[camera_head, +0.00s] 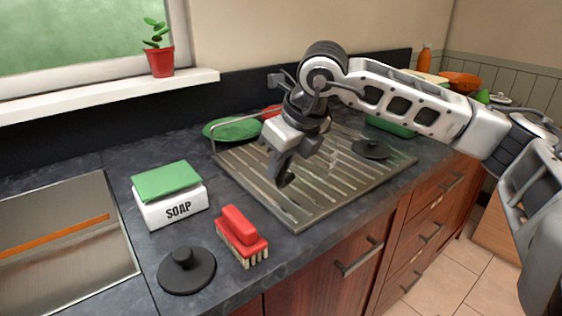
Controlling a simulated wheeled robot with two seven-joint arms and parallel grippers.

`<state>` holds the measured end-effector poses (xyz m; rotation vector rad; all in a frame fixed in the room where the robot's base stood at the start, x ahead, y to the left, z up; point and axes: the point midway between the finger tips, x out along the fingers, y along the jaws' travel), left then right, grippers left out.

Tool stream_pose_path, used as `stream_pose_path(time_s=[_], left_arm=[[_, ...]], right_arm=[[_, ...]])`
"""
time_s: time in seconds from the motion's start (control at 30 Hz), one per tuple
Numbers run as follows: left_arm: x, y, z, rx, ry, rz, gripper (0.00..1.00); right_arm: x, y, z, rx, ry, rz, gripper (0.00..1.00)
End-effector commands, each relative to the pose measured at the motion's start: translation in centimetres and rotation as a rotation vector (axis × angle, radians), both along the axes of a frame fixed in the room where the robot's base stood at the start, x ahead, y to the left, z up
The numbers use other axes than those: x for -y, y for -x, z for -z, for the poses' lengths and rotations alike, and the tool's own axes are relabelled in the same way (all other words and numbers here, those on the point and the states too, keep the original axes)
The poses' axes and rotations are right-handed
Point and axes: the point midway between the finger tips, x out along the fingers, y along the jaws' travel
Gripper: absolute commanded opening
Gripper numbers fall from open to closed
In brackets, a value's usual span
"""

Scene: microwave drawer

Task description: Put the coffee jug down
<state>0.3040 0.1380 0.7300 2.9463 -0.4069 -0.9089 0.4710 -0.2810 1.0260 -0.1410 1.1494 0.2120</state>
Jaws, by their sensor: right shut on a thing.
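The coffee jug (318,168) is a clear glass vessel, hard to make out over the ribbed metal draining rack (296,215). My right gripper (284,172) points down over the rack and is shut on the jug, at what seems to be its dark handle. The jug looks upright, but I cannot tell whether its base touches the rack. The gripper and wrist hide part of the jug. My left gripper is out of view.
A white soap box with a green sponge (167,176), a red brush (241,238) and a black knobbed lid (187,271) stand left of the rack. Another black lid (372,149) lies on the rack's right part. A green plate (232,129) is behind.

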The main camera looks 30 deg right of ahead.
Motion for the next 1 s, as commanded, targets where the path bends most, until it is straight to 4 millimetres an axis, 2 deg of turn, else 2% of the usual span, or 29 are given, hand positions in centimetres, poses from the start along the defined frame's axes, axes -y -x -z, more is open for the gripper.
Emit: stream_pose_path(time_s=[0.13, 0.17, 0.23, 0.5, 0.63, 0.77, 1.0], left_arm=[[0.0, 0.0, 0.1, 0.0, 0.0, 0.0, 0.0], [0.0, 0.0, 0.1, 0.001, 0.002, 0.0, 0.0], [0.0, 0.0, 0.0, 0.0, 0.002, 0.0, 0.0], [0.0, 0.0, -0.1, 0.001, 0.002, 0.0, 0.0], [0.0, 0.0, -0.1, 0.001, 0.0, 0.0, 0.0], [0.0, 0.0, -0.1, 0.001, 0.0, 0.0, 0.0], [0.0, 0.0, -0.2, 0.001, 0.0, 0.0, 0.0]], right_arm=[[0.0, 0.0, 0.0, 0.003, 0.001, -0.001, 0.0], [0.0, 0.0, 0.1, 0.0, 0.0, 0.0, 0.19], [0.0, 0.0, 0.0, 0.0, 0.0, 0.0, 0.38], [0.0, 0.0, 0.0, 0.0, 0.0, 0.0, 0.38], [0.0, 0.2, -0.7, 0.002, 0.0, 0.0, 0.38], [0.2, 1.0, -2.7, 0.004, -0.001, -0.001, 0.38], [0.7, 3.1, -7.5, 0.004, 0.0, -0.002, 0.38]])
